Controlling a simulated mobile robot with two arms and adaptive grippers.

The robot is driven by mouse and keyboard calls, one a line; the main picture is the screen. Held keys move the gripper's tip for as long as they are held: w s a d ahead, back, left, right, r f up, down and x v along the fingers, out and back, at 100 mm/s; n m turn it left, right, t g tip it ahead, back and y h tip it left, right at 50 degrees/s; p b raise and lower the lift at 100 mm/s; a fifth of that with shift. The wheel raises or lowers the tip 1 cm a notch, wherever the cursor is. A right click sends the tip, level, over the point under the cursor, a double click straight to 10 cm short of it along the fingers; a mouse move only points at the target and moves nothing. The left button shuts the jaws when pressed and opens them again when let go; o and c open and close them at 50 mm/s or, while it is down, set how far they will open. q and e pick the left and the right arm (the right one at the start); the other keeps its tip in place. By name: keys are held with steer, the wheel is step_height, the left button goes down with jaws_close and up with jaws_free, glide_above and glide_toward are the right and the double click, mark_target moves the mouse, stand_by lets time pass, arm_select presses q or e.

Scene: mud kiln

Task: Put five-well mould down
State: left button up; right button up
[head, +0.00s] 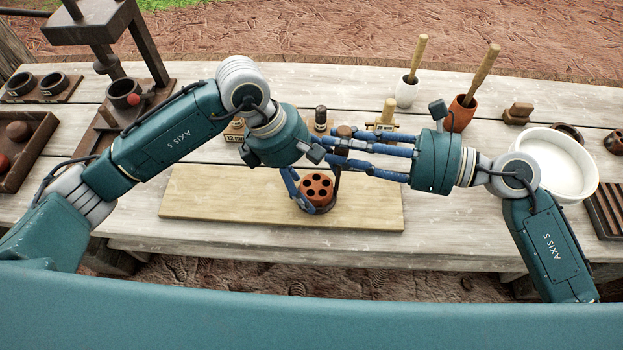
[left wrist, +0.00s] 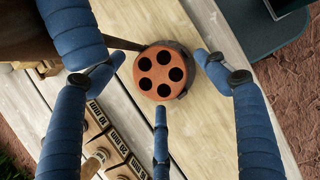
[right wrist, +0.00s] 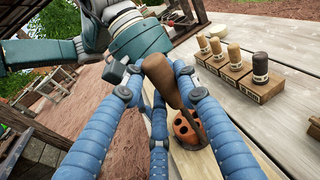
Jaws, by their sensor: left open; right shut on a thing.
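The five-well mould (head: 316,187) is a round reddish-brown block with several holes in its top, with a darker rim low around it. It looks upright on the pale board (head: 225,197). My left gripper (head: 303,192) is open, its fingers spread around the mould; the left wrist view shows the mould (left wrist: 161,73) between them, with gaps at the sides. My right gripper (head: 338,150) is shut on a brown wooden handle (right wrist: 160,80). A thin dark rod (left wrist: 122,43) runs from the handle towards the mould's edge; whether they touch is unclear.
Behind the board stand several wooden-knobbed stamps on labelled blocks (right wrist: 238,68). A white bowl (head: 555,165), a white pot (head: 407,92) and a terracotta pot (head: 461,113) with wooden handles stand at right. A dark press (head: 125,92) is at left. The board's left part is clear.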

arm_select(q)
steer(key=v, duration=1.2)
arm_select(e)
steer(key=o, duration=1.2)
steer(key=shift+d, duration=0.1)
